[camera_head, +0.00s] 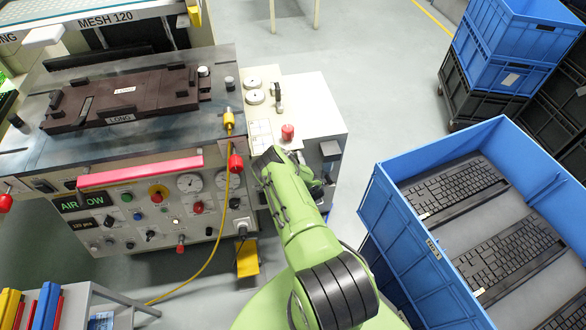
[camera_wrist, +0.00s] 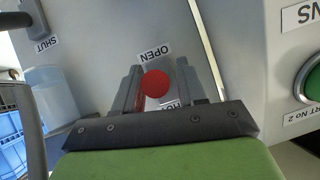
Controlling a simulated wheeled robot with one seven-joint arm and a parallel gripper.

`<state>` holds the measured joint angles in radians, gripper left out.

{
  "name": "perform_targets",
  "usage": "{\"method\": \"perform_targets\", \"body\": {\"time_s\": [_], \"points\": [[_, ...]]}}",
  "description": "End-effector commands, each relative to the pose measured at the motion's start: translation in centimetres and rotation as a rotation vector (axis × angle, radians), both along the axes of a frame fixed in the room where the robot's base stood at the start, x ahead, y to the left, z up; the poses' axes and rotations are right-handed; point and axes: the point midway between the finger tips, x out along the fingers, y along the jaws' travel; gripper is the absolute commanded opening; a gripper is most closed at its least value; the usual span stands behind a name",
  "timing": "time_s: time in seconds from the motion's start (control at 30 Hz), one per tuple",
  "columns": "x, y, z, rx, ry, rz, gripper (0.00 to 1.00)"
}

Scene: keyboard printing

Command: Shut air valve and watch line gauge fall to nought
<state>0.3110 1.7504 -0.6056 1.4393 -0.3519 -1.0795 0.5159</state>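In the wrist view, a round red knob (camera_wrist: 155,83) sits below an OPEN label (camera_wrist: 153,53) on a grey panel. A SHUT label (camera_wrist: 45,43) is further up and left. My gripper (camera_wrist: 160,95) has a finger on each side of the knob, and the fingers look apart; firm contact does not show. In the head view my gripper is at the right side of the machine and its fingers are mostly hidden by my green arm. Round gauges (camera_head: 189,182) show on the machine front; their needles are too small to read.
A blue crate of keyboards (camera_head: 404,235) stands close on the right. In the wrist view a clear bowl (camera_wrist: 57,92) is at left and a green button (camera_wrist: 313,83) at right.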

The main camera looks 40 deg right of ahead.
Motion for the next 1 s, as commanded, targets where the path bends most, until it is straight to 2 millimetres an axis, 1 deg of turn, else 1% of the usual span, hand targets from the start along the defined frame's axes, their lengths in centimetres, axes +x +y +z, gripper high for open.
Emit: {"method": "perform_targets", "body": {"time_s": [0.27, 0.37, 0.47, 0.6, 0.8, 0.9, 1.0], "points": [[0.0, 0.0, 0.0, 0.0, 0.0, 0.0, 0.48], [-0.4, 0.1, 0.3, 0.0, 0.001, -0.001, 0.48], [-1.7, 0.6, 1.4, 0.0, 0.005, 0.0, 0.48], [-4.8, 1.8, 3.7, -0.001, 0.007, -0.001, 0.48], [-9.4, 3.7, 6.7, -0.001, 0.007, 0.002, 0.48], [-11.1, 4.3, 7.7, -0.002, 0.005, 0.001, 0.48], [-12.1, 4.7, 8.2, -0.001, 0.002, 0.0, 0.48]]}}
